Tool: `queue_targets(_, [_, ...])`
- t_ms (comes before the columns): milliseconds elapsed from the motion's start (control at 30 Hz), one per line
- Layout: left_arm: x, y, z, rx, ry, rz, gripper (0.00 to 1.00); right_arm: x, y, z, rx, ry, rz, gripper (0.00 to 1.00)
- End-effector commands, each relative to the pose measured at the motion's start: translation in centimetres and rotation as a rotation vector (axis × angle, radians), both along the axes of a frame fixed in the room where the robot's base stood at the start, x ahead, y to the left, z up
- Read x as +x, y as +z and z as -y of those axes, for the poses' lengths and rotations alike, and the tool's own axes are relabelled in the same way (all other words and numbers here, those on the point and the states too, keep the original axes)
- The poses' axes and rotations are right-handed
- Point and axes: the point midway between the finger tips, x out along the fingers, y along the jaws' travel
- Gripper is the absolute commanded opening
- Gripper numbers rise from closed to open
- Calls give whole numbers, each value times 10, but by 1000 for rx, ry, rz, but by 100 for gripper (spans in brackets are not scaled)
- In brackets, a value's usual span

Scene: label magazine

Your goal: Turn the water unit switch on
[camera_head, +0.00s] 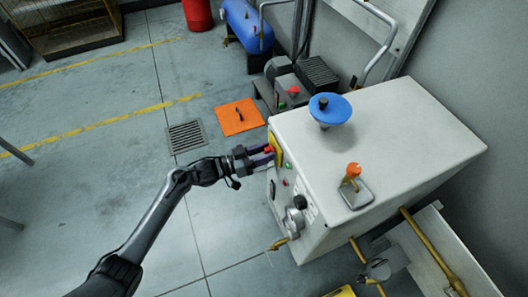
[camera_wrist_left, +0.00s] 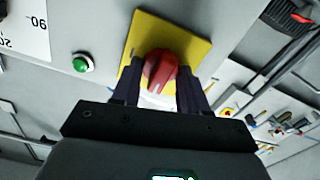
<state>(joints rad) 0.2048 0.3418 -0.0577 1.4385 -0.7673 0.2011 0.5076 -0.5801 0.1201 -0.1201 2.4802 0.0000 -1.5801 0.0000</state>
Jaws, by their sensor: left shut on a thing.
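The switch is a red rotary knob (camera_wrist_left: 160,70) on a yellow square plate (camera_wrist_left: 190,40), on the front panel of a white cabinet (camera_head: 425,125). In the head view the red knob (camera_head: 268,149) shows small at the end of my left arm. My left gripper (camera_wrist_left: 158,90) is shut on the red knob, one dark finger on each side of it. In the head view my left gripper (camera_head: 262,156) reaches the panel from the left. My right gripper is not in view.
A green button (camera_wrist_left: 82,64) sits beside the yellow plate. A blue handwheel (camera_head: 337,110) and an orange-topped lever (camera_head: 352,172) stand on the cabinet top. An orange floor plate (camera_head: 240,121) and a drain grate (camera_head: 187,136) lie left of the cabinet. The floor is mostly clear.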

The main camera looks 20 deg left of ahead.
Motion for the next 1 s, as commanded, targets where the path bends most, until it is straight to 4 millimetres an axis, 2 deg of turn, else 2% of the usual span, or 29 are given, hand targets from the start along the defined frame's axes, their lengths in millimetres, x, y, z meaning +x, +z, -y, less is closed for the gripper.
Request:
queue_targets(367, [-1, 1, 0, 112, -2, 112, 13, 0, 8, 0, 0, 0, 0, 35])
queue_targets(1000, [-2, 0, 2, 527, -3, 537, 13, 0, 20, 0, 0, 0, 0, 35])
